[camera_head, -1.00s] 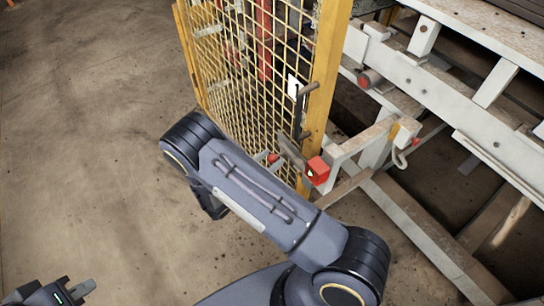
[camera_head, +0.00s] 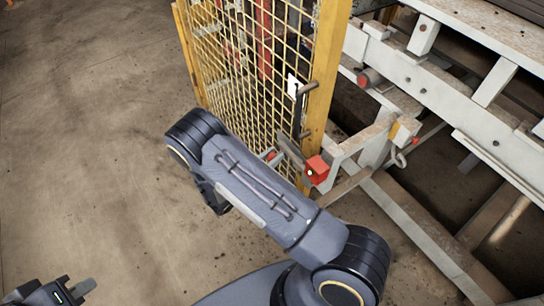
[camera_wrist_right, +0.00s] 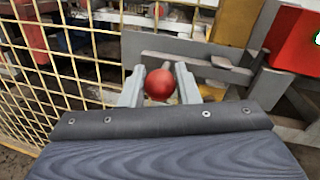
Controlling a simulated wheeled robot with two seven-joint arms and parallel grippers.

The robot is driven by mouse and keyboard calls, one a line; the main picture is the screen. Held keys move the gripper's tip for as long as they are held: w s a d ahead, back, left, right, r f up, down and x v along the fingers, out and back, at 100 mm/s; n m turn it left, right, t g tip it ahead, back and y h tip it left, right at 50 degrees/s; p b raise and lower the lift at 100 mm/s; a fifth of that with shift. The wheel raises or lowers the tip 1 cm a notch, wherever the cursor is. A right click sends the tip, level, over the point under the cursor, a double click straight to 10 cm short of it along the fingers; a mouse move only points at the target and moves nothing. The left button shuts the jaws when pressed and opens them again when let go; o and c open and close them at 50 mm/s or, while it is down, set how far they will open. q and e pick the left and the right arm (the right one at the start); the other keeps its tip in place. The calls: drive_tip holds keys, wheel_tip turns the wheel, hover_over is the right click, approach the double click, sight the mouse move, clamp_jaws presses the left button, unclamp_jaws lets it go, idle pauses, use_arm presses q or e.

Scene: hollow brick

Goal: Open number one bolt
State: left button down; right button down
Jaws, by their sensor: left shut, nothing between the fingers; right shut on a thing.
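The bolt sits on the yellow mesh gate, with a grey metal bar (camera_wrist_right: 185,50) and a red ball knob (camera_wrist_right: 159,85). In the head view the red knob (camera_head: 269,154) shows just past my right arm, next to the grey bolt plate (camera_head: 290,151). My right gripper (camera_wrist_right: 160,74) is shut on the red knob, one finger on each side of it. In the head view my arm hides this gripper. My left gripper (camera_head: 82,288) is shut and empty at the lower left, far from the gate. No number on the bolt is readable.
A yellow post (camera_head: 322,85) with a dark handle (camera_head: 307,89) edges the mesh gate (camera_head: 245,70). A red box (camera_head: 317,170) sits close beside the bolt. White steel frames (camera_head: 440,85) fill the right. The concrete floor (camera_head: 90,140) at left is clear.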

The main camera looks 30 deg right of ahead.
drive_tip(key=w+b, duration=0.1)
drive_tip(key=w, duration=0.3)
drive_tip(key=shift+a+b, duration=0.15)
drive_tip(key=shift+b, duration=0.25)
drive_tip(key=c, duration=1.1)
unclamp_jaws()
drive_tip(key=v, duration=0.8)
drive_tip(key=shift+r, duration=0.1)
